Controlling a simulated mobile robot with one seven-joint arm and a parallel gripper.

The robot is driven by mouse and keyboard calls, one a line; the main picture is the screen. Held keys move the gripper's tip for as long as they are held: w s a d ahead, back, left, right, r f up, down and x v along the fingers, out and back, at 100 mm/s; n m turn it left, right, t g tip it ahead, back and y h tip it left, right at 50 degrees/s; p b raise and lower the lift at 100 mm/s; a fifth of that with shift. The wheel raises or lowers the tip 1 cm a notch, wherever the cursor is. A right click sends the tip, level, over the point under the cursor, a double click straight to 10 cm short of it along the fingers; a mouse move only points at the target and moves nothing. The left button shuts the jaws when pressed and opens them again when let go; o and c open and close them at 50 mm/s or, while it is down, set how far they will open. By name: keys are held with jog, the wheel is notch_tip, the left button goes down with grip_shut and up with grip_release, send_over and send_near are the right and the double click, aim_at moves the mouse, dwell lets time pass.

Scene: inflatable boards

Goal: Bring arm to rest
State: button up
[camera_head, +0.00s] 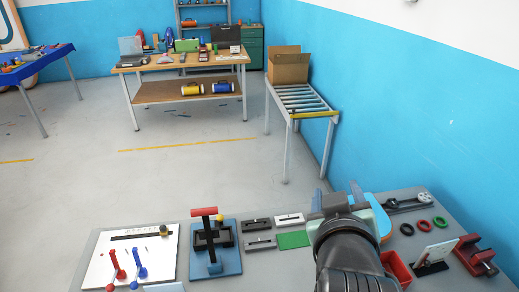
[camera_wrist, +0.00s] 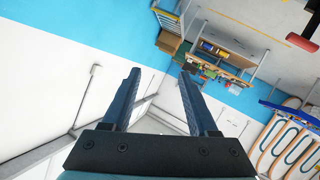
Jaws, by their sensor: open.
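My arm rises from the bottom of the head view, over the right half of the near table (camera_head: 290,268). My gripper (camera_head: 338,198) is at its far end, above the table's back edge, seen from behind. In the wrist view my gripper (camera_wrist: 158,92) shows two dark blue fingers spread apart with nothing between them. The wrist view looks out tilted across the room, toward the blue and white wall and the distant workbench. My arm hides part of the table and of the things behind it.
On the near table stand a white lever board (camera_head: 150,240), a blue board with a red-handled lever (camera_head: 228,262), a green plate (camera_head: 293,240), black, red and green rings, a red bin (camera_head: 396,266) and a red vise (camera_head: 474,254). A roller conveyor (camera_head: 300,100) with a cardboard box (camera_head: 288,66) stands behind.

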jog(key=w+a+r+t+b, duration=0.1)
jog(key=a+r+t, duration=0.45)
jog(key=r, duration=0.65)
jog(key=s+a+r+t+y, duration=0.1)
jog(key=s+a+r+t, duration=0.1)
jog(key=r, duration=0.4)
jog(key=s+a+r+t+y+b, duration=0.1)
jog(key=s+a+r+t+y, duration=0.1)
jog(key=s+a+r, duration=0.3)
jog(key=s+a+r+m+t+y+b, duration=0.1)
jog(key=s+a+r+t, duration=0.2)
jog(key=r, duration=0.4)
jog(key=shift+s+a+r+t, duration=0.15)
jog(key=shift+s+r+t, duration=0.15)
jog(key=shift+t, duration=0.45)
jog(key=shift+w, duration=0.1)
